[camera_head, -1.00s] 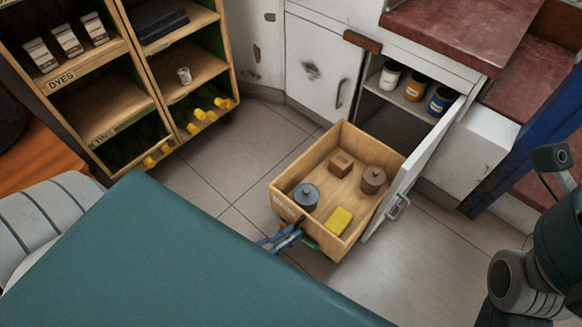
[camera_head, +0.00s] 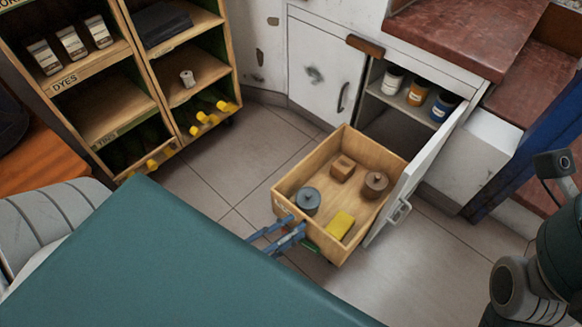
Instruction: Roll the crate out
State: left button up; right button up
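The wooden crate (camera_head: 361,148) stands on the floor in front of the open cabinet, beside its open white door (camera_head: 410,182). Inside it are a grey-blue lidded pot (camera_head: 307,201), a brown lidded pot (camera_head: 375,184), a small wooden block (camera_head: 342,168) and a yellow block (camera_head: 341,225). My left gripper (camera_head: 299,222) is at the crate's near left wall. Its two blue fingers show apart, with the palm hidden behind my green body. Whether the fingertips touch the wall is hard to tell. My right arm is at the right edge; its gripper is out of view.
The cabinet shelf (camera_head: 405,103) holds three jars. A wooden rack (camera_head: 148,90) with bottles and dye pots stands at the left. Red-topped steps (camera_head: 520,90) rise at the right. Tiled floor (camera_head: 225,165) is clear between rack and crate.

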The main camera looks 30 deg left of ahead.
pick_arm(q)
jog(key=shift+r, duration=1.55)
